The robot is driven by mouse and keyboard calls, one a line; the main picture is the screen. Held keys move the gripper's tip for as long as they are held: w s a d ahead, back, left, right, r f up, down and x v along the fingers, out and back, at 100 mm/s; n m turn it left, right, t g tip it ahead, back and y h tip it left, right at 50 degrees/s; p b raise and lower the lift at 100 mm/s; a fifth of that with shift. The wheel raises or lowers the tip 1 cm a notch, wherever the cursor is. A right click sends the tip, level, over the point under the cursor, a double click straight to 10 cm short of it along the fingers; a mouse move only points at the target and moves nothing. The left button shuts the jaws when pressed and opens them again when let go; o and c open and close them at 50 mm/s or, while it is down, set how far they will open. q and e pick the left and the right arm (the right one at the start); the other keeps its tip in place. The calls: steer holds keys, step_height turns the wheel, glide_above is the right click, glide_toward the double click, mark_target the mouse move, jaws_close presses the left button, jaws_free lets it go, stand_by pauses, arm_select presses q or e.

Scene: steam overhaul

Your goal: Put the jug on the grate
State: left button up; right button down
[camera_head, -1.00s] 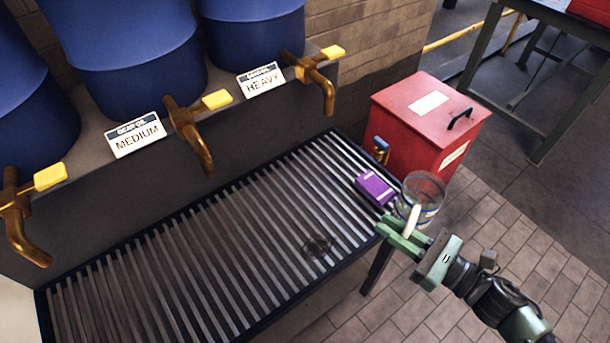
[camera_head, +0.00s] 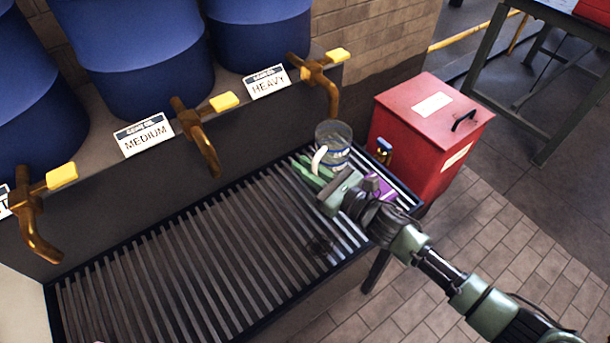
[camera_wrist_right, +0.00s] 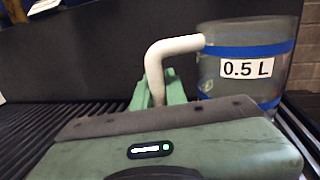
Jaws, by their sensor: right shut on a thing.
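The jug (camera_head: 336,138) is clear with blue bands and a white handle. In the right wrist view the jug (camera_wrist_right: 250,65) stands upright and bears a "0.5 L" label. My right gripper (camera_head: 311,172) is shut on its white handle, seen also in the right wrist view (camera_wrist_right: 163,95). The jug is over the far right part of the slatted metal grate (camera_head: 190,255), below the HEAVY tap. Whether its base touches the slats is hard to tell. My left gripper is not in view.
A purple box (camera_head: 382,188) lies on the grate's right end, partly behind my right arm. A red bin (camera_head: 425,135) stands to the right. The grate's left and middle are clear.

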step_height(320, 180, down, 4)
steer(key=b, duration=0.2)
steer(key=shift+a+r+b, duration=0.1)
steer(key=shift+r+b, duration=0.15)
steer(key=shift+b, duration=0.15)
steer(key=shift+r, duration=0.1)
steer(key=c, duration=1.4)
jaws_free()
steer(key=shift+c, duration=0.2)
